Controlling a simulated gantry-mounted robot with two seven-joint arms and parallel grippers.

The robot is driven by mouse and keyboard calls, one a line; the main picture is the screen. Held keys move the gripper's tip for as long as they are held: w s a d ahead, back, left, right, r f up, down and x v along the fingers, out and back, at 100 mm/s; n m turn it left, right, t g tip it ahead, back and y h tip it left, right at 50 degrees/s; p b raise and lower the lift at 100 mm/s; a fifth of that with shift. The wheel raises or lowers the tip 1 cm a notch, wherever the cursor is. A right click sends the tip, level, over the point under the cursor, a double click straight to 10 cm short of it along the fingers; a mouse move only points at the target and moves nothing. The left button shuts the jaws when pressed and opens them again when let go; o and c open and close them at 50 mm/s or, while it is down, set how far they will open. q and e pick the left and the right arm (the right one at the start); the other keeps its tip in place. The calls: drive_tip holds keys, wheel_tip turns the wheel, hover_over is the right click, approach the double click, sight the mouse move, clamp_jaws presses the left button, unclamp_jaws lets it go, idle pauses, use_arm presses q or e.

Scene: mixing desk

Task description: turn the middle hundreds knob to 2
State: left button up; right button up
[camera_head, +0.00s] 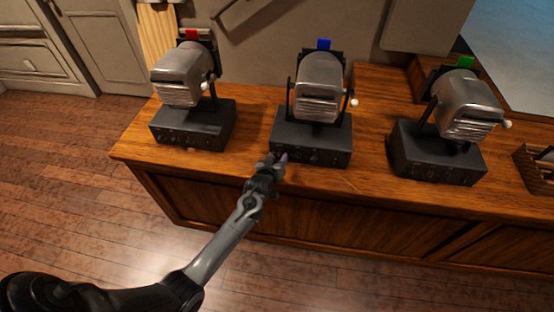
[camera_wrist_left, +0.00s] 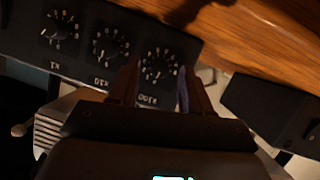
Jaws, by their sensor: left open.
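The middle machine (camera_head: 318,90) has a blue tag, and its black base (camera_head: 312,142) carries a row of knobs on the front. In the left wrist view the panel appears upside down with dials marked X1 (camera_wrist_left: 59,31), X10 (camera_wrist_left: 111,47) and X100 (camera_wrist_left: 158,68). The X100 dial is the hundreds knob; its exact setting is too small to read. My left gripper (camera_head: 279,158) is at the left end of this front. Its open fingers (camera_wrist_left: 159,84) appear on either side of the X100 dial; I cannot tell whether they touch it. My right gripper is not visible.
A red-tagged machine (camera_head: 185,85) stands to the left and a green-tagged one (camera_head: 463,108) to the right on the wooden desk (camera_head: 254,160). A slatted wooden holder (camera_head: 536,171) sits at the right edge. Desk gaps between the bases are clear.

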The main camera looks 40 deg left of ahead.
use_arm(q)
clamp_jaws()
idle(0.3)
